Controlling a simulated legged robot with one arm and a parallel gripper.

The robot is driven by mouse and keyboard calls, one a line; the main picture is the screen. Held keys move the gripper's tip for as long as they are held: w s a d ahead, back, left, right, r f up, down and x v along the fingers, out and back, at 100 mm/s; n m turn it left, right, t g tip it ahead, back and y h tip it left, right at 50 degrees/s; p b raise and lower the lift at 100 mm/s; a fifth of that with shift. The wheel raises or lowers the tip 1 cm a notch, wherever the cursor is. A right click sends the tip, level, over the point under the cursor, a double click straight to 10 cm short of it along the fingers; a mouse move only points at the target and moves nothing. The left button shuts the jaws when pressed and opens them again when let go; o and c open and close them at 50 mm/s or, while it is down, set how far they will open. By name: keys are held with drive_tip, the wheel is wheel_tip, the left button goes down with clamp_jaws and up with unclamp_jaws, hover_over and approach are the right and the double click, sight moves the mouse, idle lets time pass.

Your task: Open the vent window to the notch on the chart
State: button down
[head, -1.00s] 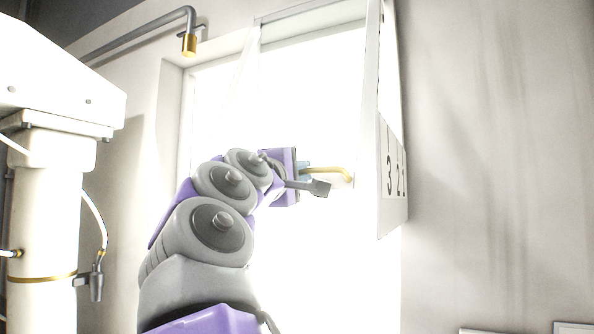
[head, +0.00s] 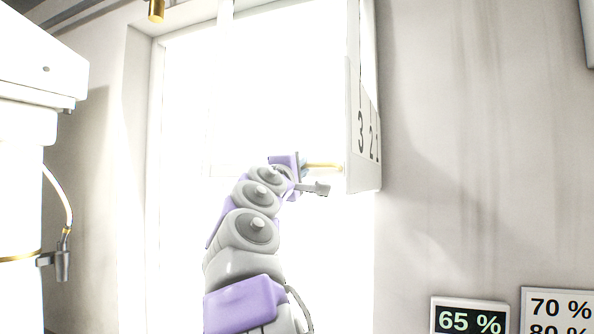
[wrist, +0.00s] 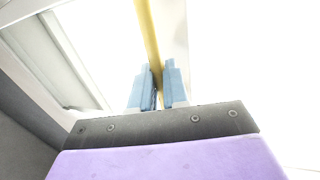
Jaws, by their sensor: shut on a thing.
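The vent window (head: 190,100) is a tall bright opening with a white frame; glare hides most of its sash, so I cannot tell how far it is open. A brass-yellow handle (head: 325,167) stands by its right side. My gripper (head: 304,167) is shut on this handle; in the wrist view its blue fingers (wrist: 158,88) close around the yellow bar (wrist: 148,35). A white plate with the numbers 3, 2 and 1 (head: 362,150) is right of the handle. A chart (head: 560,305), cut off at lower right, shows 70 % and 80 %.
A dark display (head: 470,319) reading 65 % is left of the chart. A white machine (head: 35,80) with a hose stands at the left. A brass-ended pipe (head: 156,10) hangs at the top.

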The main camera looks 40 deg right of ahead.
drive_tip(key=c, duration=1.6)
unclamp_jaws()
drive_tip(key=a, duration=0.1)
drive_tip(key=s+a+r, duration=0.1)
drive_tip(key=a+r, duration=0.1)
drive_tip(key=shift+s+a+r, duration=0.1)
drive_tip(key=shift+s+a, duration=0.05)
drive_tip(key=shift+s, duration=0.15)
drive_tip(key=o, duration=0.3)
drive_tip(key=shift+a, duration=0.15)
drive_tip(key=shift+o, duration=0.4)
drive_tip(key=d, duration=0.1)
drive_tip(key=d+f, duration=0.1)
drive_tip(key=d, duration=0.1)
drive_tip(key=shift+w+d+f, duration=0.2)
drive_tip(key=shift+d+f, duration=0.05)
drive_tip(key=shift+d, duration=0.15)
drive_tip(key=w+b+v, duration=0.1)
drive_tip(key=b+v, duration=0.3)
drive_tip(key=v, duration=1.4)
drive_tip(key=shift+a, duration=0.5)
drive_tip(key=shift+s+a, duration=0.1)
drive_tip(key=shift+a, duration=0.1)
drive_tip(key=shift+f, duration=0.1)
